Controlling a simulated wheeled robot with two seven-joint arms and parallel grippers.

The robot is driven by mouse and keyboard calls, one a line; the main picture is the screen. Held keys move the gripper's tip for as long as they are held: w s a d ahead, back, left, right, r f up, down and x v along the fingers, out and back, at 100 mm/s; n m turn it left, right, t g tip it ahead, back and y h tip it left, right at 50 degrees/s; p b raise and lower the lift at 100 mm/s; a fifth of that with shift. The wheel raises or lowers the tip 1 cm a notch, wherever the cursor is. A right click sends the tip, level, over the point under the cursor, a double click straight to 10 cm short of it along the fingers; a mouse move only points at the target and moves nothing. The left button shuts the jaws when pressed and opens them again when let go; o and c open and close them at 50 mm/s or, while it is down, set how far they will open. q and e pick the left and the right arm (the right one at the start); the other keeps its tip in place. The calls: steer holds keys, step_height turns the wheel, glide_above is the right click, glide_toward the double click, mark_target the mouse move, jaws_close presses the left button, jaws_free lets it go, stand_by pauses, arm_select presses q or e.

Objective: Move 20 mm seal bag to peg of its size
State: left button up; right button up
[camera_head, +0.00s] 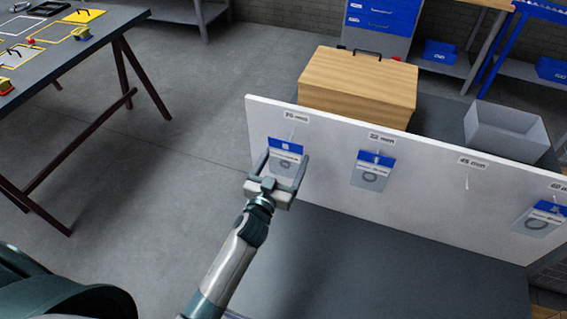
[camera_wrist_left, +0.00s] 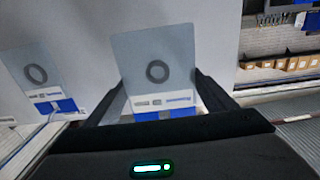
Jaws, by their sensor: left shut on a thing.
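My left gripper (camera_head: 279,171) is shut on a clear seal bag (camera_head: 285,156) with a blue header and a dark ring. The bag is in front of the white board (camera_head: 325,185), just below the leftmost label (camera_head: 297,117), which seems to read 20 mm. A thin peg shows just above its header; I cannot tell whether the bag hangs on it. In the left wrist view the bag (camera_wrist_left: 157,68) is between both fingers, its header toward the palm. Its printed size is too small to read. My right gripper is not in view.
Another bag (camera_head: 372,171) hangs under the second label, and one (camera_head: 540,219) at the far right. The peg (camera_head: 467,182) under the 45 mm label is bare. A wooden box (camera_head: 358,87) and a grey bin (camera_head: 505,133) stand behind the board.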

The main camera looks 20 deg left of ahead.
mark_target(296, 141)
arm_select(q)
steer(key=shift+w+d+f+b, duration=0.15)
steer(key=shift+w+b, duration=0.4)
steer(key=shift+w, duration=1.55)
steer(key=shift+w+f+b, duration=0.4)
steer(key=shift+w+f, duration=0.05)
steer(key=shift+w, duration=0.1)
steer(key=o, duration=1.1)
